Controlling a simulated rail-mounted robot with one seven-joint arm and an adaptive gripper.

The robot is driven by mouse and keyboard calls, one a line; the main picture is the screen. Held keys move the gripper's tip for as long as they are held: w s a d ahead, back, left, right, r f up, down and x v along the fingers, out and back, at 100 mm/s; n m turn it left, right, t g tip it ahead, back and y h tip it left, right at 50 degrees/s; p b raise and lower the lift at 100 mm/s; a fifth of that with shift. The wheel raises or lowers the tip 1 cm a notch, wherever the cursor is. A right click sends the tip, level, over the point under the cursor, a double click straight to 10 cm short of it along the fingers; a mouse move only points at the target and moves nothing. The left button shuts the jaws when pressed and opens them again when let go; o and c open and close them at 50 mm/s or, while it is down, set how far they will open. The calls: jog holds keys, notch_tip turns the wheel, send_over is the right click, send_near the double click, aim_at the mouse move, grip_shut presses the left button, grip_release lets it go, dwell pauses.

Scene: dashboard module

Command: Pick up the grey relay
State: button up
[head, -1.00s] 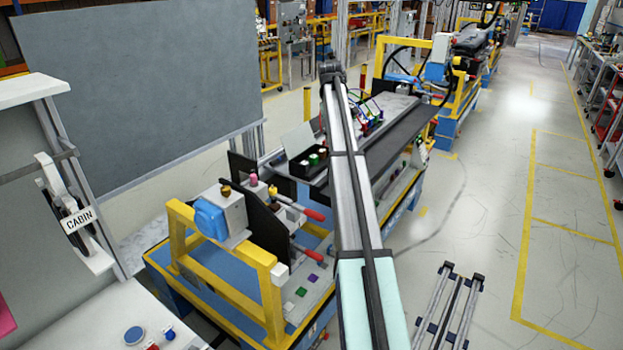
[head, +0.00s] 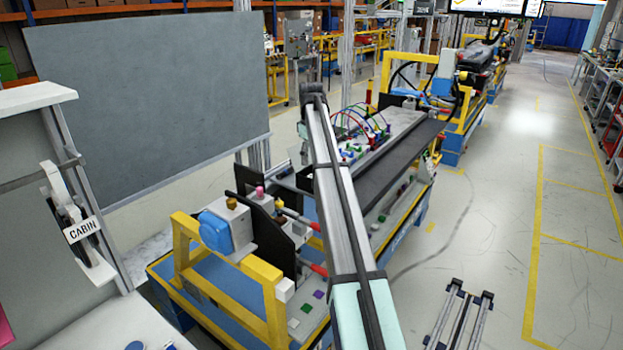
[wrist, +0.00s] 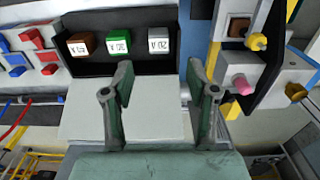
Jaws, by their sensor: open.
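The grey relay (wrist: 158,34) stands in a black tray (wrist: 134,66) in the wrist view, at the right end of a row with a green relay (wrist: 118,36) and a brown relay (wrist: 80,38). White labels are on their fronts. My gripper (wrist: 160,76) is open and empty, its two green fingers apart below the tray in the picture. The grey relay shows above the gap between the fingers, and no contact is seen. In the head view the tray and relays are hidden behind my arm.
A pale plate (wrist: 85,120) lies below the tray in the wrist view. Right of the tray are a dark bracket with a pink knob (wrist: 242,86) and a yellow knob (wrist: 257,42). Red and blue connectors (wrist: 35,38) are at left. A yellow frame (head: 262,272) stands in the head view.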

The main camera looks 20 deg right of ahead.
aim_at(311, 176)
jog(key=shift+d+f+p, duration=0.1)
jog(key=shift+f+p, duration=1.3)
jog(key=shift+f, duration=2.1)
grip_shut()
